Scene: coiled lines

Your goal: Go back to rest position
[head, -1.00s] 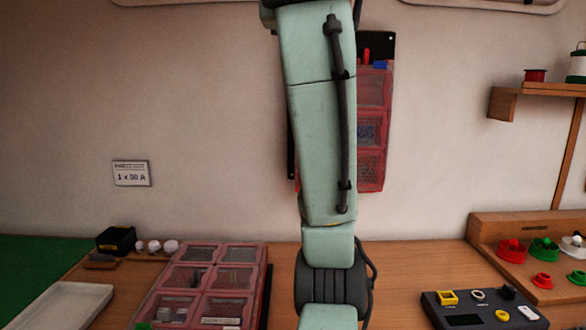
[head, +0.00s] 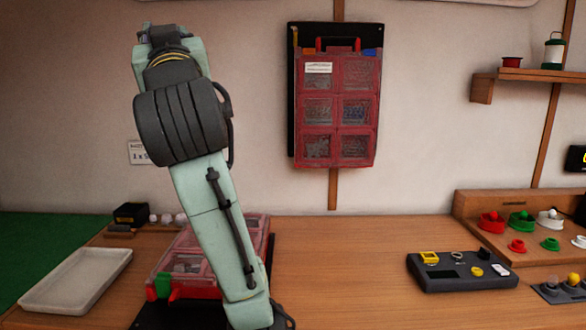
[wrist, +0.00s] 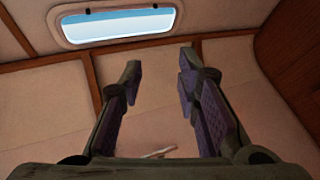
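My gripper (wrist: 158,85) shows in the wrist view with its two fingers apart and nothing between them. It faces the upper wall and a window. In the head view my green and dark grey arm rises at left centre, with its upper end near the wall. The gripper itself is not clearly seen there.
A red organizer case (head: 338,110) hangs on the wall. Another red case (head: 165,262) lies on the wooden bench (head: 340,270), partly behind my arm. A white tray (head: 78,280) is at left, a dark control box (head: 462,272) at right. The bench middle is clear.

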